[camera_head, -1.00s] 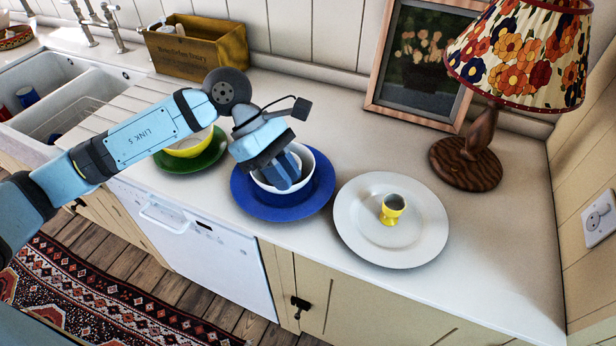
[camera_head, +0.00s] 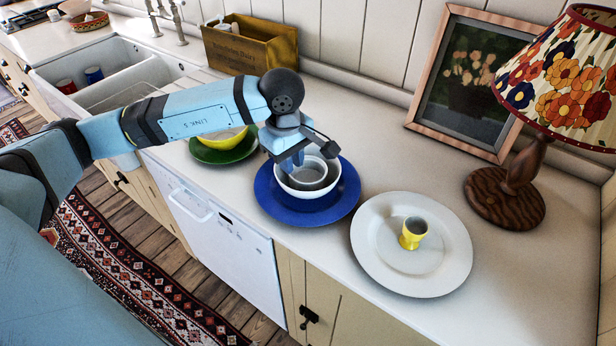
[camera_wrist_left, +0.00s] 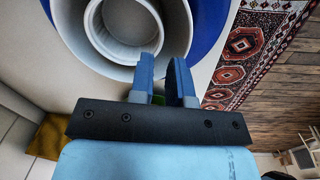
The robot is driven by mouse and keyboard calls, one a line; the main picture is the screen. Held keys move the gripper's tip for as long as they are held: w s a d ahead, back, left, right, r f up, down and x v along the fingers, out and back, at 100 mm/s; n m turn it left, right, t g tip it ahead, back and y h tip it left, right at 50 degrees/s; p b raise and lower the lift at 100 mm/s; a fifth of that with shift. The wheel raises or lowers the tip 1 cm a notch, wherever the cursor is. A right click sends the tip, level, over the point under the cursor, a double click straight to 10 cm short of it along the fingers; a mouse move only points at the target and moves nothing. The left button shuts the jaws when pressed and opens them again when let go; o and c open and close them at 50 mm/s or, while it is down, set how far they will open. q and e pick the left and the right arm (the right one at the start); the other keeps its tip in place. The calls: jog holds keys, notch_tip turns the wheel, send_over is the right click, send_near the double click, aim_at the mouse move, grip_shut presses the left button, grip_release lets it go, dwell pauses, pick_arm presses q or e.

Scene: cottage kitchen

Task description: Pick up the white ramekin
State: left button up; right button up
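The white ramekin (camera_head: 313,172) sits inside a larger white bowl (camera_head: 307,193) on a blue plate (camera_head: 343,202) on the counter. In the left wrist view the ramekin (camera_wrist_left: 127,40) shows as a ribbed round cup inside the bowl. My left gripper (camera_head: 292,163) points down at the bowl's back-left rim, beside the ramekin. In the left wrist view its two blue fingers (camera_wrist_left: 162,62) stand apart with a narrow gap and nothing visibly held between them. I cannot tell whether a finger touches the bowl. My right gripper is not in view.
A lamp (camera_head: 515,185), a framed picture (camera_head: 465,85) and a wooden box (camera_head: 250,50) stand behind.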

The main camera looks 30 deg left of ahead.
aim_at(293, 179)
pick_arm(q)
jog(key=f, duration=0.5)
jog(key=shift+w+f+p, duration=0.3)
jog(key=shift+p, duration=0.05)
grip_shut()
